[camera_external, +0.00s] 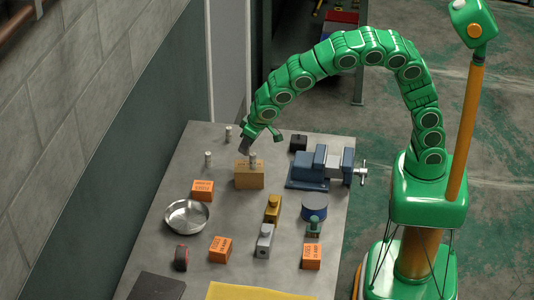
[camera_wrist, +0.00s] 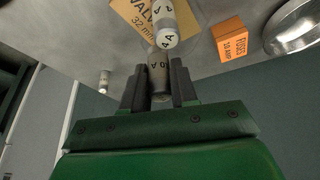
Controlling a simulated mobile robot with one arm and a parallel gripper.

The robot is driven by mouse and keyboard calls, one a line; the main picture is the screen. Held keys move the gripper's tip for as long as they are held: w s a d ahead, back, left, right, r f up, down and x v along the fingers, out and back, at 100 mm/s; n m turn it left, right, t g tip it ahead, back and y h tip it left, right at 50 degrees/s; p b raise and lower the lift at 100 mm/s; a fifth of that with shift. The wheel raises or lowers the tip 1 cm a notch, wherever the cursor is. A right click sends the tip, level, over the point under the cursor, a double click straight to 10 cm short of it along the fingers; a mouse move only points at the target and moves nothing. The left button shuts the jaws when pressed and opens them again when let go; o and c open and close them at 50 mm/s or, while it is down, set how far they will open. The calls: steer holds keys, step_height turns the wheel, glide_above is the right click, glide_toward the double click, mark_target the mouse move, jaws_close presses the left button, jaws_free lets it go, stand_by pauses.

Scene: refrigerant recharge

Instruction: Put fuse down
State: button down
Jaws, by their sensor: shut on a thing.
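My gripper (camera_wrist: 160,88) is shut on a grey cylindrical fuse (camera_wrist: 159,72), which sits between the two dark fingers in the wrist view. A second pale, labelled cylinder (camera_wrist: 167,22) shows just beyond it, in front of the cardboard valve box (camera_wrist: 131,14); I cannot tell whether the two touch. In the external view, my gripper (camera_external: 246,146) is low over the back of the valve box (camera_external: 249,179). A pale cylinder (camera_external: 252,160) shows at the box's top. Two more small cylinders, one farther back (camera_external: 228,133) and one to the left (camera_external: 208,159), stand upright on the table.
The grey table (camera_external: 190,258) carries orange fuse boxes (camera_external: 202,190), a round metal dish (camera_external: 187,216), a blue vise (camera_external: 320,168), a dark block (camera_external: 298,142) and a blue round container (camera_external: 314,207). A wall runs along the left. Bare table lies around the standing cylinders.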

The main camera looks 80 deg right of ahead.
steer(key=shift+w+f, duration=0.25)
steer(key=shift+f, duration=1.55)
steer(key=shift+f, duration=0.15)
steer(key=c, duration=0.9)
jaws_free()
steer(key=v, duration=1.2)
steer(key=shift+s+a, duration=0.1)
